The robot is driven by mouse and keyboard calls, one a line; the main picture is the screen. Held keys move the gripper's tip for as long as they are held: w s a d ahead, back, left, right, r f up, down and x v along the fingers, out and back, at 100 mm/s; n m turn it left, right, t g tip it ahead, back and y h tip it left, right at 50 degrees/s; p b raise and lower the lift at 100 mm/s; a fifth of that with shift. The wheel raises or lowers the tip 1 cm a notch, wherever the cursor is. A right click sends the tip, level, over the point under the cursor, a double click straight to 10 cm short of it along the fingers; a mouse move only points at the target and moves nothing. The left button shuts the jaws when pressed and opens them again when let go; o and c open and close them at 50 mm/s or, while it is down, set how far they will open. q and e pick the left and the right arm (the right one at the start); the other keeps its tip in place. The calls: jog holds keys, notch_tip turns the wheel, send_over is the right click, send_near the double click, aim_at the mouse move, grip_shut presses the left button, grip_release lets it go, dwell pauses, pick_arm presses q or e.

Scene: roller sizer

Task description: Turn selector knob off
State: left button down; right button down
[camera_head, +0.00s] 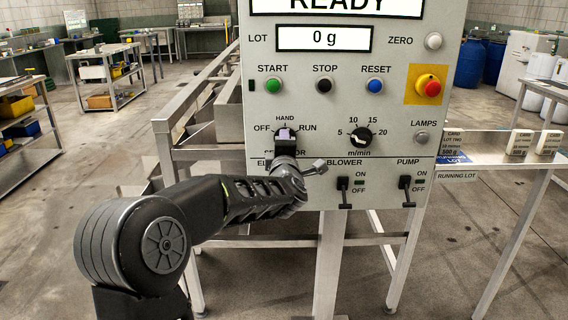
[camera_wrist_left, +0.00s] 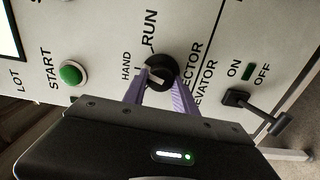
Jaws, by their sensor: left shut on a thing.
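The selector knob (camera_wrist_left: 160,74) is a round black knob on the grey control panel (camera_head: 345,110), with HAND and RUN printed around it in the wrist view. The head view shows OFF on its left, HAND above and RUN on its right. My left gripper (camera_head: 286,134) reaches up to the knob from below. Its lilac fingers (camera_wrist_left: 160,92) are shut on the knob's grip, one on each side. The fingers and hand hide part of the knob, and I cannot tell exactly which mark it points to. My right gripper is in neither view.
A speed knob (camera_head: 361,137) sits to the right, with START (camera_head: 272,86), STOP and RESET buttons above. Blower (camera_head: 344,190) and pump (camera_head: 407,190) levers stick out below. A red emergency button (camera_head: 429,86) is at upper right. In the wrist view, a black toggle (camera_wrist_left: 238,98) is near the gripper.

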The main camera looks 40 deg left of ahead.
pick_arm(q)
jog(key=shift+w+d+f+n+b, duration=0.1)
jog(key=shift+f+n+b, duration=0.05)
jog(key=shift+n+b, duration=3.8)
jog(key=shift+f+n+b, duration=0.15)
jog(key=shift+n+b, duration=3.7)
jog(key=shift+b, duration=0.05)
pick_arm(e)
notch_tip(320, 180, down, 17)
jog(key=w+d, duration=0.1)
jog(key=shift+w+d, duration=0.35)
pick_arm(q)
jog(key=c, duration=1)
grip_release()
jog(key=shift+r, duration=0.1)
jog(key=v, duration=0.8)
